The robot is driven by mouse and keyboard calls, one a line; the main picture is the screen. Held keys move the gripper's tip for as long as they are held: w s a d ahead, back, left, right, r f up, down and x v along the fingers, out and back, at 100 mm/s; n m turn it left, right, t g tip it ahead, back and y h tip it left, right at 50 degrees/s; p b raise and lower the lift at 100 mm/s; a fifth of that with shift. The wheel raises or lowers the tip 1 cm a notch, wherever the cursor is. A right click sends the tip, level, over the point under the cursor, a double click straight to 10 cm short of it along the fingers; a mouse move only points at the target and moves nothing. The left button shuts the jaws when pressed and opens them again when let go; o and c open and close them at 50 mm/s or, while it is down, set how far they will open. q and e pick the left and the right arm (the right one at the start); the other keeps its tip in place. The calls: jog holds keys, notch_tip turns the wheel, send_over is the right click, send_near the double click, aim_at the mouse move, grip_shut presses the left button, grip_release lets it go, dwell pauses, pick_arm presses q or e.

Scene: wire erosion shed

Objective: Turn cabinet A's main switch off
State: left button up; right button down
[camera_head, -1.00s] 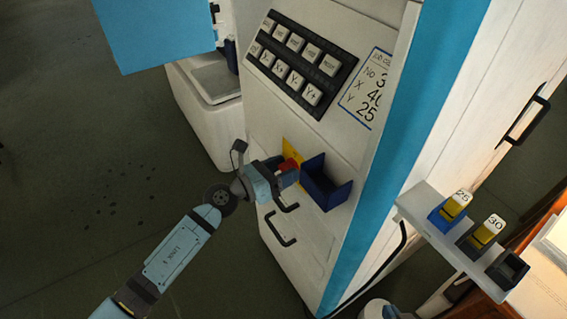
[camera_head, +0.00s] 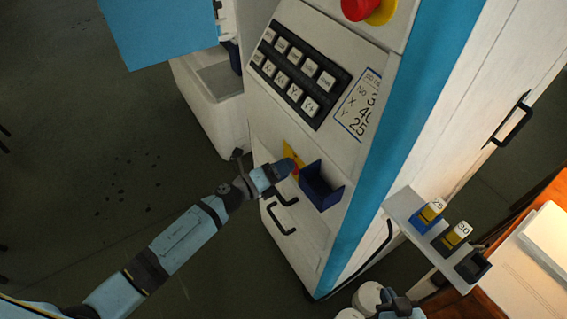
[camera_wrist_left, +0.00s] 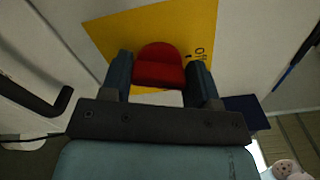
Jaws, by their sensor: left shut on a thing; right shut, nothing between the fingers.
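The main switch is a red knob on a yellow plate (camera_head: 292,152) low on the white cabinet front. In the left wrist view the red knob (camera_wrist_left: 158,68) sits between the two fingers, in front of the yellow plate (camera_wrist_left: 170,28) with a small "O" marking at its right. My left gripper (camera_head: 288,168) is shut on the red knob and hides most of it in the head view. The knob's exact turn angle is hard to tell. My right gripper (camera_head: 389,296) is at the bottom right, shut and empty, away from the switch.
A dark blue bin (camera_head: 322,187) is fixed just right of the switch. A black handle (camera_head: 280,219) lies below. A keypad (camera_head: 299,76) and a red emergency button (camera_head: 358,8) are above. A shelf (camera_head: 402,206) with numbered holders stands at the right.

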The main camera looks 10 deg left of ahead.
pick_arm(q)
jog(key=n+p, duration=0.2)
jog(key=n, duration=0.1)
jog(key=shift+n, duration=0.3)
jog(key=shift+f+n, duration=0.1)
jog(key=shift+n, duration=0.4)
pick_arm(e)
notch_tip(320, 180, up, 3)
jog(key=shift+w+r, duration=0.15)
jog(key=shift+r, duration=0.05)
jog(key=shift+f, duration=0.15)
pick_arm(q)
jog(key=o, duration=0.9)
